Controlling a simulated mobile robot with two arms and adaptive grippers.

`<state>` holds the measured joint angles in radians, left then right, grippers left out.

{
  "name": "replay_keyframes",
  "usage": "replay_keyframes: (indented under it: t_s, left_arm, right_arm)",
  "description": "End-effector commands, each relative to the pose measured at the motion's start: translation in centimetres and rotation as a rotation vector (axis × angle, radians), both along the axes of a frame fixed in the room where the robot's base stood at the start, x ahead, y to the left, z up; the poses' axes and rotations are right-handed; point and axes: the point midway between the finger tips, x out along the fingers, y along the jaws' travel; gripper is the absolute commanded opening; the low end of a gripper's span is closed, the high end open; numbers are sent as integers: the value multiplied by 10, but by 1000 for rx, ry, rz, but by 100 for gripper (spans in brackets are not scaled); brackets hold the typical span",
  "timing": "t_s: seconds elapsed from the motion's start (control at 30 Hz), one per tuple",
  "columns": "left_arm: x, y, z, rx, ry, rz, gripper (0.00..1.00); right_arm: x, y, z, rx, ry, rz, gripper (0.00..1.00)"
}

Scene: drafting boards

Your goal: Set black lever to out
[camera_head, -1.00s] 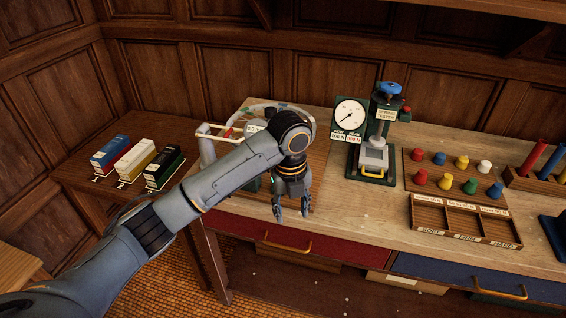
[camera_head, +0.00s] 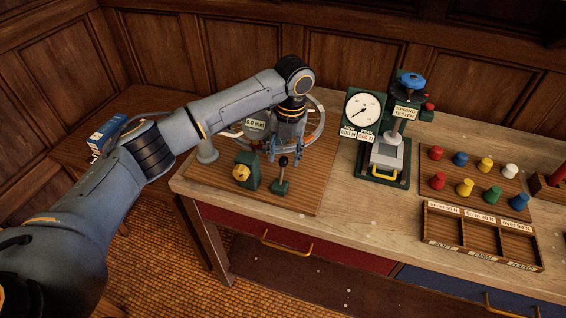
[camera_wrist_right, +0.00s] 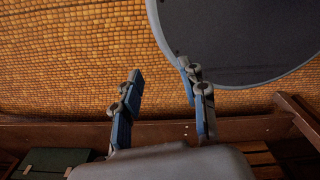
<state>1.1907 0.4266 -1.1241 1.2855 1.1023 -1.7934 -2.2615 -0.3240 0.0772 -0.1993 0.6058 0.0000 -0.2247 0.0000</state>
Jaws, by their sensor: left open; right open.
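The black-knobbed lever (camera_head: 282,174) stands upright on a small green base, on a wooden board (camera_head: 308,203) at the left end of the bench. My left gripper (camera_head: 284,157) is open, its fingers pointing down just above and behind the lever's knob as seen in the head view; I cannot tell whether they touch it. A green block with a yellow knob (camera_head: 241,173) sits left of the lever. My right gripper (camera_wrist_right: 163,105) is open and empty in the right wrist view, over an orange tiled floor.
A spring tester (camera_head: 390,140) with a dial stands right of the board. Several coloured pegs (camera_head: 464,188) and a divided wooden tray (camera_head: 480,240) lie further right. A red drawer with a yellow handle (camera_head: 287,245) is below the bench top. The front strip of bench is clear.

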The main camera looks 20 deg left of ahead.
Motion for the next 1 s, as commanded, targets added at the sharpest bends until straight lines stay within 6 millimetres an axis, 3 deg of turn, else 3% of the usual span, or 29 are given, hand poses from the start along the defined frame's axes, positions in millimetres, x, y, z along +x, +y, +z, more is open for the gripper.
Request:
replay_keyframes:
  t_s: [0.13,0.27,0.67,0.9,1.0]
  left_arm:
    - [-1,3,-26,1,3,1,47]
    - [-1,4,-41,0,1,2,47]
    - [-1,4,-50,0,0,1,47]
    - [-1,4,-50,0,-1,1,2]
    - [-1,4,-50,-1,-1,1,0]
  right_arm:
    - [32,2,9,4,-47,1,43]
    - [47,3,13,6,-72,1,43]
    - [21,-2,11,0,-32,3,43]
    - [21,-2,11,0,-32,3,43]
    - [24,-2,11,-1,-36,3,43]
